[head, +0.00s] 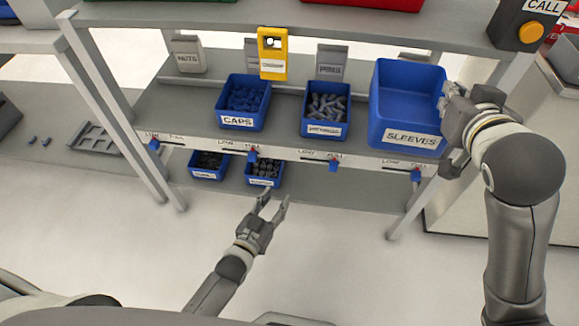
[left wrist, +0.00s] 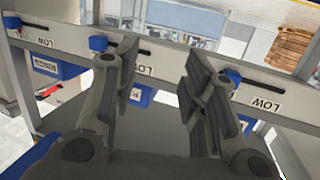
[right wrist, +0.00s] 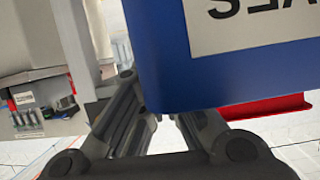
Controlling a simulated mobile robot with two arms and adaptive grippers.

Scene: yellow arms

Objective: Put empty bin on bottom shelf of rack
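The blue SLEEVES bin (head: 405,95) looks empty and is at the right end of the rack's middle shelf (head: 185,110). It looks larger than its neighbours and overlaps the shelf's front strip. My right gripper (head: 452,108) is at its right side and appears shut on its wall; the bin (right wrist: 160,55) hides part of the fingers (right wrist: 160,120) in the right wrist view. The bottom shelf (head: 330,190) is bare right of two small filled bins. My left gripper (head: 274,200) is open and empty in front of it; its fingers also show apart in the left wrist view (left wrist: 160,80).
Filled blue bins, CAPS (head: 242,100) and another (head: 325,108), stand on the middle shelf. Two small bins (head: 208,165) (head: 264,172) sit bottom left. Blue sliders (head: 416,176) line the shelf front. A rack post (head: 408,205) stands at the right; a yellow device (head: 272,55) hangs above.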

